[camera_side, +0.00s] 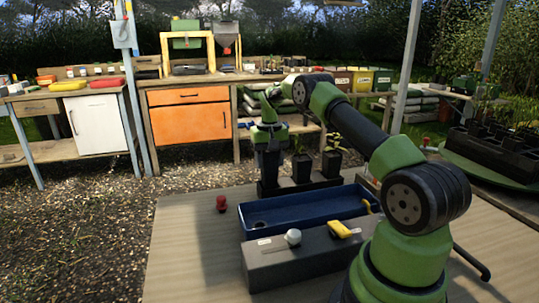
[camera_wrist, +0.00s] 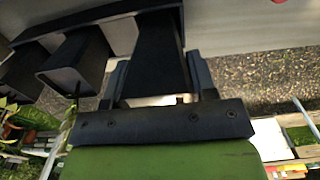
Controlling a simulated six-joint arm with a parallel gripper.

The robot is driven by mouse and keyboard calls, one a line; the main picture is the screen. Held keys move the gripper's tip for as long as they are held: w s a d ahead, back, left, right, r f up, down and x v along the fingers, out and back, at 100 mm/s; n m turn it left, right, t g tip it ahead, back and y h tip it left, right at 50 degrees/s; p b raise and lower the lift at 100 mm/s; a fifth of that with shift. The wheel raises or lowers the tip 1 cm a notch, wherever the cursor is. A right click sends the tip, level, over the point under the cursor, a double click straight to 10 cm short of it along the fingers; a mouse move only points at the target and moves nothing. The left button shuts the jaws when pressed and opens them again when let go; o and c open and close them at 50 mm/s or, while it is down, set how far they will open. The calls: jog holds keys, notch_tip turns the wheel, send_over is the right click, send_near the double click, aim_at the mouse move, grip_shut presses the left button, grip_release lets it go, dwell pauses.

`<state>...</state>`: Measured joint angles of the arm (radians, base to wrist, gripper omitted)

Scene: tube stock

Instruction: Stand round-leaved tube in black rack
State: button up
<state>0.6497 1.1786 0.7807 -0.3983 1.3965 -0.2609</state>
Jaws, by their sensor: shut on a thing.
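My gripper (camera_side: 268,146) is shut on a black tube (camera_side: 268,168) at the left end of the black rack (camera_side: 303,187). In the wrist view, the fingers (camera_wrist: 160,88) clasp both sides of this tube (camera_wrist: 152,50). The tube is upright and its lower end meets the rack (camera_wrist: 112,14); whether it is fully seated cannot be told. Its leaves are hidden by my gripper. Two other black tubes with green plants, a middle one (camera_side: 302,168) and a right one (camera_side: 331,164), stand in the rack. They also show in the wrist view.
A blue tray (camera_side: 300,212) lies in front of the rack. A grey block (camera_side: 285,262) nearer holds a white round-topped item (camera_side: 293,237) and a yellow tool (camera_side: 342,230). A small red object (camera_side: 221,203) stands left of the tray. The table's left front is clear.

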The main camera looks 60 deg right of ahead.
aim_at(269, 171)
jog(key=shift+f, duration=1.65)
jog(key=shift+f, duration=0.3)
jog(key=o, duration=1.1)
notch_tip(269, 171, up, 10)
jog(key=shift+f, duration=0.1)
